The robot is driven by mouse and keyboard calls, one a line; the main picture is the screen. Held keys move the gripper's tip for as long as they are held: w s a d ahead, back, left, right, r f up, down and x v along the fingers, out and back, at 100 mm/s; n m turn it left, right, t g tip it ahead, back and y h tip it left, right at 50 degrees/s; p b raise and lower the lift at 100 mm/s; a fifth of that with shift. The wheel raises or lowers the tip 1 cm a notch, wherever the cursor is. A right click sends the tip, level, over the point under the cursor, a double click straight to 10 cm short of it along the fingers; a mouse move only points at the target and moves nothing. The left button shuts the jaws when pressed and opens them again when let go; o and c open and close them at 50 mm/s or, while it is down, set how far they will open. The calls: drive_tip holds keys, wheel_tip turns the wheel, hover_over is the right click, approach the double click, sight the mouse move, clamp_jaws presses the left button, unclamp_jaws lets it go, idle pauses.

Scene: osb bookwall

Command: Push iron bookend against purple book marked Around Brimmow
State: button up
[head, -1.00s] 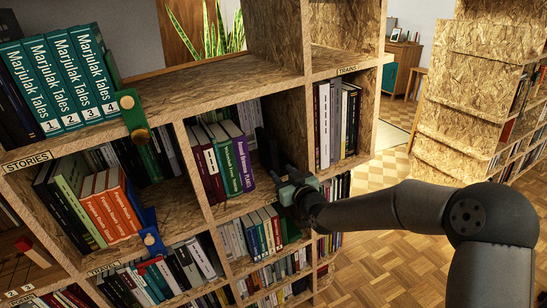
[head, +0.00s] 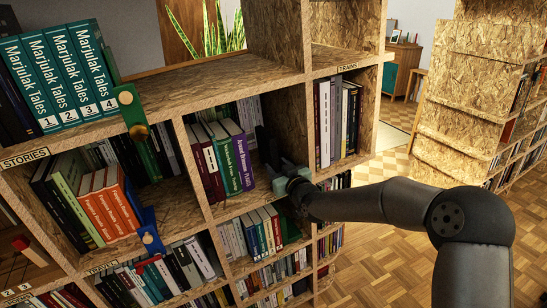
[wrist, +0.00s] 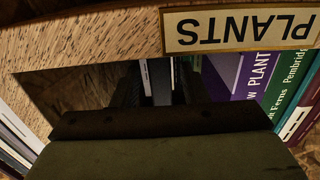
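The purple book (head: 241,153) stands at the right end of a short row in the middle compartment, leaning slightly. Its spine also shows upside down in the wrist view (wrist: 252,72), with "PLANT" readable. My gripper (head: 268,145) reaches into the same compartment, to the right of the purple book, with a dark gap between them. Its fingers are dark against the shadowed interior. In the wrist view the finger area (wrist: 157,85) is dim and partly hidden by my gripper's body. I cannot make out the iron bookend apart from the dark fingers, nor whether they grip anything.
Green and dark red books (head: 211,165) stand left of the purple book. The compartment's right wall (head: 285,125) is close to my gripper. The PLANTS label (wrist: 240,29) is on the shelf edge. A green bookend (head: 131,108) and a blue bookend (head: 150,235) stand farther left.

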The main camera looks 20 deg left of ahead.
drive_tip(key=shift+b+x, duration=0.3)
drive_tip(key=shift+x, duration=1.1)
drive_tip(key=shift+c, duration=0.3)
clamp_jaws()
drive_tip(key=shift+s+a+f, duration=0.1)
drive_tip(key=shift+s, duration=0.1)
drive_tip(key=shift+s+a+f+b, duration=0.15)
drive_tip(key=shift+s+a+b, duration=0.8)
drive_tip(key=shift+b, duration=0.35)
drive_tip(key=shift+s, duration=0.1)
